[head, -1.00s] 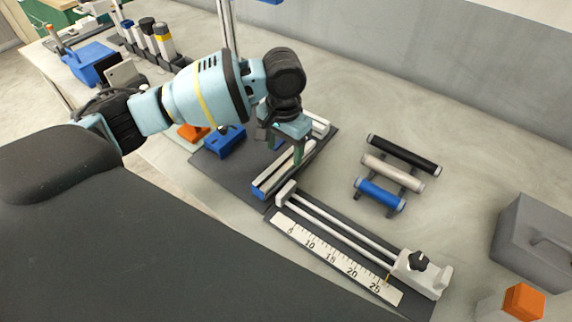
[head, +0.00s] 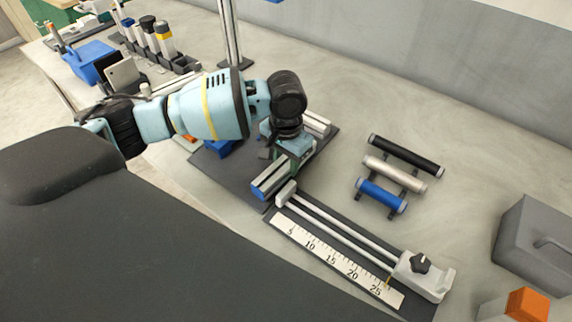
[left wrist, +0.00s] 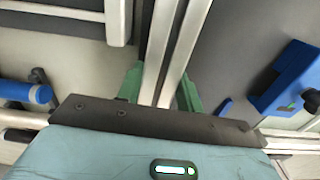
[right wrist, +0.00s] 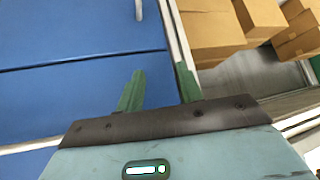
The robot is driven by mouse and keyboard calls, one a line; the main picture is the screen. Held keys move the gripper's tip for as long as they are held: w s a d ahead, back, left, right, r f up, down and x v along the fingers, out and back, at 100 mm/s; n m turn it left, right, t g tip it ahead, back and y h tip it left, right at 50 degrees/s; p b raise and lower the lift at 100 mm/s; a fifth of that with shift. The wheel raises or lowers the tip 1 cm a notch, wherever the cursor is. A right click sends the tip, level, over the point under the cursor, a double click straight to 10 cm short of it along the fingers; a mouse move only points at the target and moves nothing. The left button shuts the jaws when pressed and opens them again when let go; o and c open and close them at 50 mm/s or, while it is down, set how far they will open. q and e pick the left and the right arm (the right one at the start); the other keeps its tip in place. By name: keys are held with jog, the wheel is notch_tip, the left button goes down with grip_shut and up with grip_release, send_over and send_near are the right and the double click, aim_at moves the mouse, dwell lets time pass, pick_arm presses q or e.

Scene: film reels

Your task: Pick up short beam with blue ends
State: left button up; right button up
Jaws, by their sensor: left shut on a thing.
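The short beam (head: 270,183) lies on the dark mat in the head view, a pale grooved bar with a blue near end. Its far end is hidden by my left gripper (head: 291,160). In the left wrist view the beam (left wrist: 165,45) runs between the green fingers of my left gripper (left wrist: 160,86), which is shut on it. I cannot tell whether the beam is off the mat. My right gripper (right wrist: 158,78) shows only in the right wrist view, with its green fingers apart and nothing between them.
A railed fixture with a ruler (head: 335,258) lies just in front of the beam. Black, white and blue rollers (head: 382,195) rest on a rack to the right. A grey box (head: 540,245) stands farther right. Blue panels (right wrist: 60,90) and cartons (right wrist: 215,35) show in the right wrist view.

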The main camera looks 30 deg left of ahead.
aim_at(285, 161)
pick_arm(q)
jog(key=shift+c, duration=1.4)
jog(key=shift+r, duration=0.2)
jog(key=shift+r, duration=0.65)
notch_tip(285, 161, up, 2)
jog(key=shift+s+a+r, duration=0.1)
jog(key=shift+a+r, duration=0.05)
jog(key=s+a, duration=0.2)
jog(key=s, duration=0.2)
jog(key=s+a+p, duration=0.1)
jog(key=s+a, duration=0.2)
jog(key=s, duration=0.1)
jog(key=s+a+r, duration=0.1)
jog(key=s+a, duration=0.2)
jog(key=shift+s, duration=0.4)
jog(key=shift+s+a, duration=0.3)
jog(key=shift+s, duration=0.35)
pick_arm(e)
jog(key=shift+w+d+r, duration=0.15)
jog(key=shift+w+r, duration=0.5)
jog(key=shift+r, duration=0.25)
pick_arm(q)
jog(key=shift+w, duration=0.1)
